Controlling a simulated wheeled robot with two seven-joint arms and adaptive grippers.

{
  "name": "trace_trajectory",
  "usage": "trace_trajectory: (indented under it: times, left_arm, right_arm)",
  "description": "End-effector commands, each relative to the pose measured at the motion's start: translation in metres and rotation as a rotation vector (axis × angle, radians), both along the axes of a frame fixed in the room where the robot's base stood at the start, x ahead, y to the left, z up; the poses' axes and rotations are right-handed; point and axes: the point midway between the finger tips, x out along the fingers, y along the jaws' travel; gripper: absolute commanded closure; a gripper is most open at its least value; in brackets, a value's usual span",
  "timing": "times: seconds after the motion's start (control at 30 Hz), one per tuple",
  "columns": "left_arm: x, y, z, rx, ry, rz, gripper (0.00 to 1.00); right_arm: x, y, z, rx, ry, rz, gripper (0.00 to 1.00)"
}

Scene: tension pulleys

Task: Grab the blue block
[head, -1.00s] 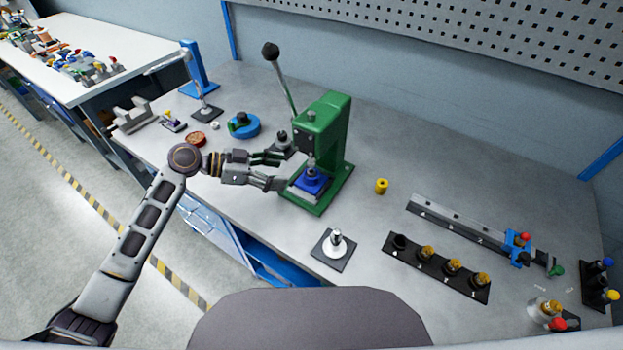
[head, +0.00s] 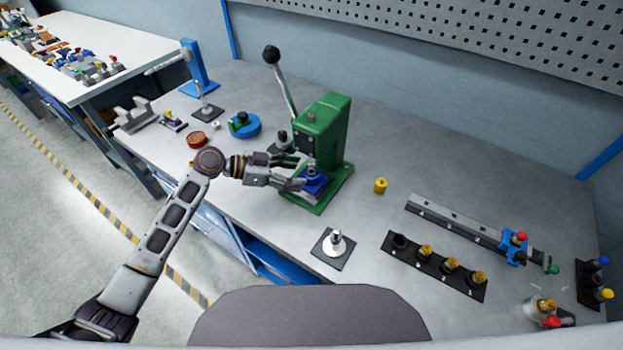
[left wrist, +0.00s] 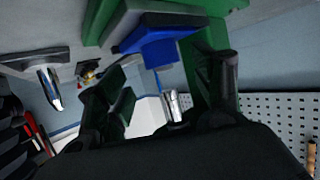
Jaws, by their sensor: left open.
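The blue block (head: 315,184) sits on the base of the green press (head: 325,135), under its ram. It also shows in the left wrist view (left wrist: 158,50), near the top centre, against the green base. My left gripper (head: 303,175) is open at the left side of the press, its fingertips close beside the block. In the left wrist view the two dark fingers (left wrist: 172,95) are apart with nothing held between them. The head view does not show clearly whether a fingertip touches the block. My right gripper is not in view.
A yellow cylinder (head: 380,186) stands right of the press. A silver post on a dark plate (head: 333,248) is in front. A rack of several fittings (head: 435,266) and a grey rail (head: 465,224) lie to the right. The press lever (head: 281,82) rises at the back left.

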Motion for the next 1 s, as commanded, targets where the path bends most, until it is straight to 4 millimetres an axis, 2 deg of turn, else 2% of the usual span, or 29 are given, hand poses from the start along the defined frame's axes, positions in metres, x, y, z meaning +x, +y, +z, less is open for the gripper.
trace_trajectory:
  times: [0.33,0.87,0.9,1.0]
  left_arm:
    - [0.009,-0.029,-0.011,-0.002,0.0,0.0,0.34]
    - [0.009,-0.032,-0.014,-0.001,-0.001,0.001,0.34]
    - [0.009,-0.032,-0.014,-0.001,-0.001,0.001,0.35]
    - [0.009,-0.032,-0.014,-0.001,-0.001,0.001,0.48]
  right_arm:
    - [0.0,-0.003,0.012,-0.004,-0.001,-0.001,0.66]
    - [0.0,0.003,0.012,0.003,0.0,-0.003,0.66]
    - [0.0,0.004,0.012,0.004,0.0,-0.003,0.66]
    - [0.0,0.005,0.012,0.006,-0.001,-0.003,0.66]
